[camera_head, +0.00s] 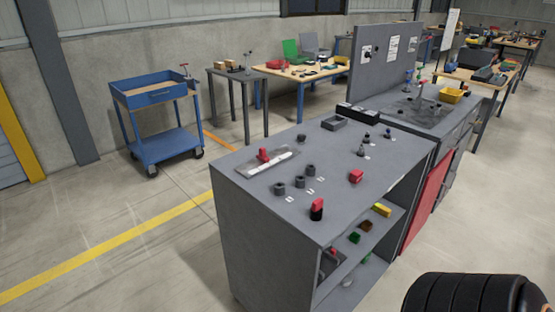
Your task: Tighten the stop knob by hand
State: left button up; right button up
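Neither of my grippers shows in the head view. No part is clearly recognisable as the stop knob at this size. A flat metal fixture (283,164) with an upright red part (263,156) lies at the left end of the grey workbench top. Small dark knob-like pieces (361,151) stand upright towards the back right of the same top. A red-and-black object (317,209) stands at the front edge, and a red object (356,176) lies right of the middle.
A blue cart (150,95) stands at the left. A black ribbed object (465,294) fills the bottom right. The left floor is open.

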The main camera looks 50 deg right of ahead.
aim_at(301, 138)
jog(key=z, duration=1.45)
